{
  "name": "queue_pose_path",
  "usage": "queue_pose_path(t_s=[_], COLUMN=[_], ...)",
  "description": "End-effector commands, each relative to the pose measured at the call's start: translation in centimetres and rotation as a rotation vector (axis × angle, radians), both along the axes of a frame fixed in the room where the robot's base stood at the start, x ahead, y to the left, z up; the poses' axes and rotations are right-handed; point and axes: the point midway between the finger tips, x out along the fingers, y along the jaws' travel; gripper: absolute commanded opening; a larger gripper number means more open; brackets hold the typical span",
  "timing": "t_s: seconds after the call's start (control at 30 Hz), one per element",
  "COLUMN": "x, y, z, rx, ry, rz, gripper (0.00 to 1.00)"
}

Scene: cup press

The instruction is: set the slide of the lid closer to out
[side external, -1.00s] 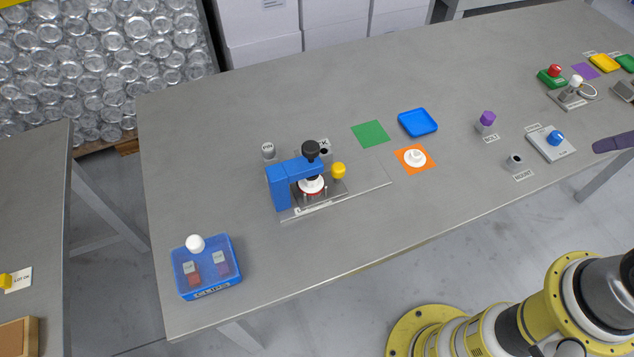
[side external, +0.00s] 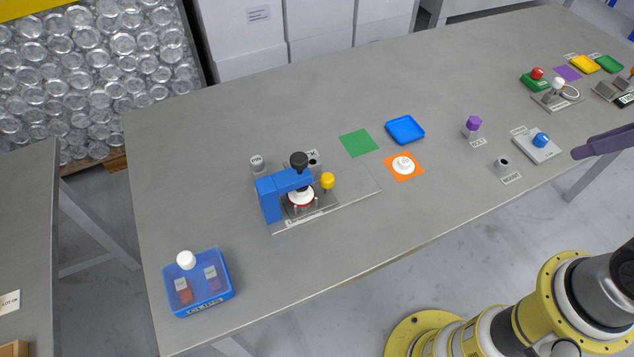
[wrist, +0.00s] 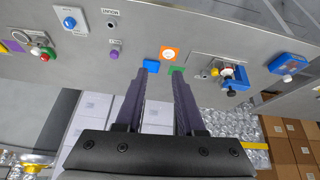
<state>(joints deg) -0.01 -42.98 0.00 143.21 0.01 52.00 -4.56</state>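The lid closer (side external: 268,198) is a blue press with a black knob (side external: 299,160) on top, standing on a flat grey base plate. A white and red round piece (side external: 301,197) sits under its head. A yellow knob (side external: 327,181) stands at the right of the slide, close beside the press; the base plate (side external: 358,192) is bare farther right. The closer also shows in the wrist view (wrist: 236,80), right of my fingers. My gripper (wrist: 160,74) is open and empty, well away from the closer. In the side view only one dark purple finger (side external: 602,144) shows, at the right edge.
A blue bin (side external: 198,282) stands front left. A green square (side external: 359,143), a blue tray (side external: 405,130) and an orange mat (side external: 391,173) with a white piece lie right of the closer. A purple-topped post (side external: 473,125) and a blue-knobbed box (side external: 539,146) stand farther right. Table front left of centre is clear.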

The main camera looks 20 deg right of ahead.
Motion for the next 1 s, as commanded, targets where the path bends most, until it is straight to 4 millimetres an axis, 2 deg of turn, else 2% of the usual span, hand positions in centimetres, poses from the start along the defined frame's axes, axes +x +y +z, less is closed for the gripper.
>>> queue_pose_path(t_s=[0.03,0.13,0.17,0.4,0.57,0.77,0.87,1.0], x=[0.2,1.4,2.0,7.6,12.7,19.7,22.9,26.6], y=[0.0,0.0,0.0,1.4,3.5,7.8,10.4,14.6], z=[0.5,2.8,3.5,7.4,8.6,7.9,6.4,3.2], rx=[-0.020,-0.077,-0.096,-0.207,-0.268,-0.329,-0.350,-0.369], ry=[-0.007,-0.041,-0.043,-0.019,0.018,0.078,0.108,0.161], rz=[0.038,0.139,0.175,0.446,0.644,0.903,1.019,1.171], gripper=[0.49,0.67,0.68,0.68,0.68,0.68,0.68,0.68])
